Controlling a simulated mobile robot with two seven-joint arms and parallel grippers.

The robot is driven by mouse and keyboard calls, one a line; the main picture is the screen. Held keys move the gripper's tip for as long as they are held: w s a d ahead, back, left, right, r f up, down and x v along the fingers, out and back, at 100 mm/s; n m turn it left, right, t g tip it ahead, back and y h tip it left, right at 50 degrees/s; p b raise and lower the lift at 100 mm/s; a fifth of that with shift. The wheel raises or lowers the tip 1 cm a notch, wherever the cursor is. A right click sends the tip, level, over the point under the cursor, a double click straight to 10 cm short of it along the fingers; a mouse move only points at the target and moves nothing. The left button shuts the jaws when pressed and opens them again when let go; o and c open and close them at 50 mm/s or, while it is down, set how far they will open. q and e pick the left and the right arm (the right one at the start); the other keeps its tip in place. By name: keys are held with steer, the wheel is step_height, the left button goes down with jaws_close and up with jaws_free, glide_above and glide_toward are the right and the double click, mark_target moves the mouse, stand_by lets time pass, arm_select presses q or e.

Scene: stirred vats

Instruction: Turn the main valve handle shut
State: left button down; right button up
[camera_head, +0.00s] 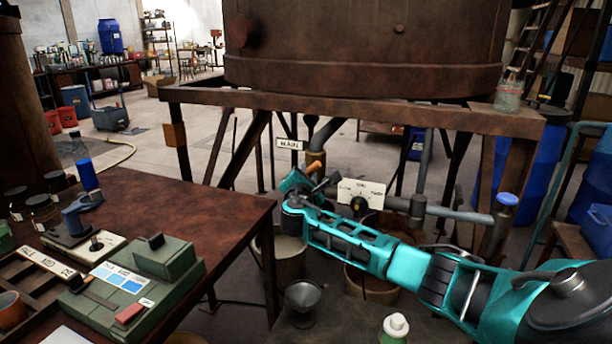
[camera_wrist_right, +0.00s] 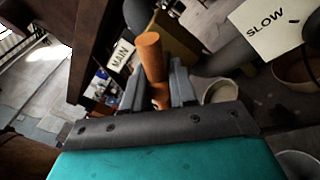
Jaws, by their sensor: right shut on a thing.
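The main valve handle (camera_wrist_right: 151,60) is an orange-brown rod, seen between the two dark fingers of my right gripper (camera_wrist_right: 159,92) in the right wrist view. The gripper is shut on it. In the head view my right gripper (camera_head: 307,183) reaches the handle (camera_head: 315,169) below the white MAIN label (camera_head: 289,144). The fingers partly hide the handle's lower part and the valve body. The MAIN label also shows in the right wrist view (camera_wrist_right: 122,55), just left of the handle. My left gripper is not in view.
A large rusty vat (camera_head: 365,50) stands on a brown steel frame (camera_head: 350,108) above the valve. A brown table (camera_head: 225,215) with a green box (camera_head: 130,285) stands at left. Buckets stand below.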

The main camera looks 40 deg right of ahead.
steer(key=shift+f, duration=0.1)
jaws_close()
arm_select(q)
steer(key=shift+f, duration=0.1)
arm_select(e)
steer(key=shift+f+m+b, duration=0.3)
steer(key=shift+m+b, duration=0.2)
steer(key=shift+b, duration=0.3)
steer(key=shift+f+m+b, duration=0.15)
steer(key=shift+m+b, duration=0.45)
steer(key=shift+b, duration=0.3)
steer(key=shift+m+h+b, duration=0.4)
steer(key=shift+m+b, duration=0.1)
steer(key=shift+b, duration=0.1)
steer(key=m+b, duration=0.2)
steer(key=b, duration=0.1)
steer(key=m+h+b, duration=0.1)
steer(key=m+b, duration=0.2)
steer(key=b, duration=0.1)
steer(key=shift+m+h, duration=0.3)
steer(key=shift+m+b, duration=0.5)
steer(key=shift+b, duration=0.2)
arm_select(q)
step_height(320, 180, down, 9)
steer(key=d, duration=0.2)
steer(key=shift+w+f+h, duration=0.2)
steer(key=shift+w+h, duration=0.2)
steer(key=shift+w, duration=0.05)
